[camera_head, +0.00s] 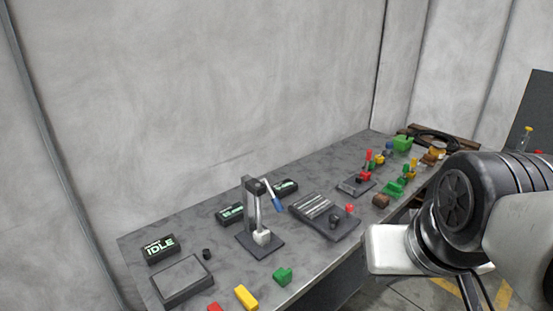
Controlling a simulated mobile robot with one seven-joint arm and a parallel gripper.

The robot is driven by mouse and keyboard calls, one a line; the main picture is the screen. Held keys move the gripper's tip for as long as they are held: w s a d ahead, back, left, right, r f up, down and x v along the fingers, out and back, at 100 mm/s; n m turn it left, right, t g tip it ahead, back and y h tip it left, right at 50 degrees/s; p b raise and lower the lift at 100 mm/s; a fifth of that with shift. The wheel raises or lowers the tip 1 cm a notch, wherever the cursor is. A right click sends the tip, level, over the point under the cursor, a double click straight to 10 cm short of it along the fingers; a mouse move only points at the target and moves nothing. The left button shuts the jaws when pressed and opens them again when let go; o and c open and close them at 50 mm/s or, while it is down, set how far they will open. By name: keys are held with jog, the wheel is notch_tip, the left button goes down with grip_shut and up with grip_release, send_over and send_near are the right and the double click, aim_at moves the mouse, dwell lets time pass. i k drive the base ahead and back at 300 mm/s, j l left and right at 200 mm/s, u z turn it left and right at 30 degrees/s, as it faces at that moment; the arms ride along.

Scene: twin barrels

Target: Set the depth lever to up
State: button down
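A small grey press-like stand (247,205) stands upright on the grey table (225,265). A lever with a blue grip (278,203) comes off the right side of its head and slants down to the right. No label for a depth lever can be read, so I cannot tell for sure that this is it. My gripper (392,250) shows as a pale block at the end of my arm on the right, in front of the table and well apart from the stand. Its fingers cannot be made out.
A dark display (159,248) reads IDLE, beside a grey box (182,281). A dark ridged panel (325,216) lies right of the stand. Yellow (246,297) and green (283,276) blocks lie near the front edge. Several coloured parts crowd the table's right end.

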aim_at(276, 203)
jog(key=i+l+u, duration=0.1)
jog(key=i+l, duration=0.15)
jog(key=i+l+u, duration=0.1)
jog(key=i+l, duration=0.15)
jog(key=l, duration=0.15)
jog(key=i+l+u, duration=0.1)
jog(key=i+l, duration=0.15)
jog(key=i+l+u, duration=0.15)
jog(key=l, duration=0.3)
jog(key=i+l+u, duration=0.1)
jog(key=i+l, duration=0.15)
jog(key=l, duration=0.1)
